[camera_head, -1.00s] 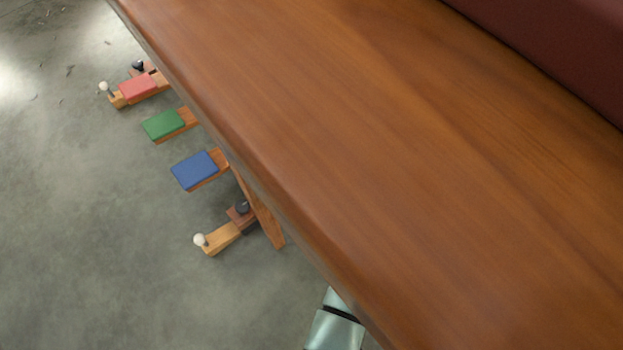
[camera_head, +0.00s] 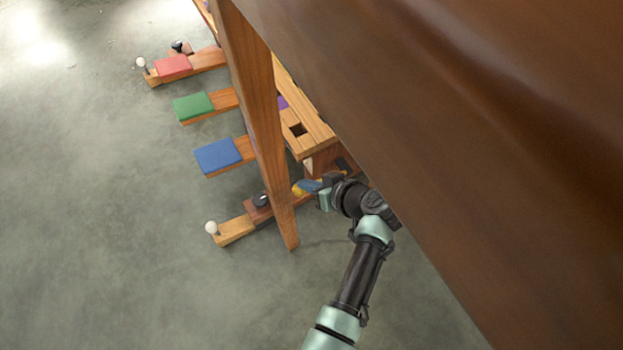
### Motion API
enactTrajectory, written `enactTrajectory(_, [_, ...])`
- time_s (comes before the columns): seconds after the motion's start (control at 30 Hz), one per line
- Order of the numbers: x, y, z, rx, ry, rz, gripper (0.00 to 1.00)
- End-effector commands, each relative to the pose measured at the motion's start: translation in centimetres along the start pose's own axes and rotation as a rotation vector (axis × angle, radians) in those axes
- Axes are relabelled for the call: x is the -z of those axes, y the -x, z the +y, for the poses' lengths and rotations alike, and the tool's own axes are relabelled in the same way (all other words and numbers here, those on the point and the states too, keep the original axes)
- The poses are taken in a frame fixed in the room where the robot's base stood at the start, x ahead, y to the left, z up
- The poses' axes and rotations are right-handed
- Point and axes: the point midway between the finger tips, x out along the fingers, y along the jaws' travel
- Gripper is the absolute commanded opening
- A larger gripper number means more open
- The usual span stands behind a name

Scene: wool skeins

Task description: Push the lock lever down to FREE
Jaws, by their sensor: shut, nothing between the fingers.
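No label reading FREE can be read, and I cannot tell for sure which part is the lock lever. One wooden bar with a cream knob (camera_head: 230,231) lies low at the front, with a black knob on a dark block (camera_head: 260,200) beside it. A similar cream-knobbed bar (camera_head: 153,77) is at the far end. My gripper (camera_head: 306,187) is under the table's edge, right of the front black knob and apart from it. It is shut and looks empty, next to a small yellow part (camera_head: 298,191). Its fingertips are small and partly hard to make out.
A slanted wooden leg (camera_head: 262,130) stands left of my gripper. The large brown tabletop (camera_head: 450,130) overhangs it. The grey floor (camera_head: 100,240) at left is clear.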

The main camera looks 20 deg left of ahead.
Motion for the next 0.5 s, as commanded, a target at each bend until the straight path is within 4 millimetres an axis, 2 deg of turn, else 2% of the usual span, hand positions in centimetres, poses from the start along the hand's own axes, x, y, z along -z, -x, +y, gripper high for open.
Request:
enactTrajectory(0.1, [-1.6,-1.4,-0.7,-0.052,0.059,-0.006,0.0])
enactTrajectory(0.23, [-3.5,-3.4,-0.7,-0.059,0.063,-0.003,0.0])
enactTrajectory(0.5, [-4.2,-4.2,-0.6,-0.059,0.064,-0.002,0.0])
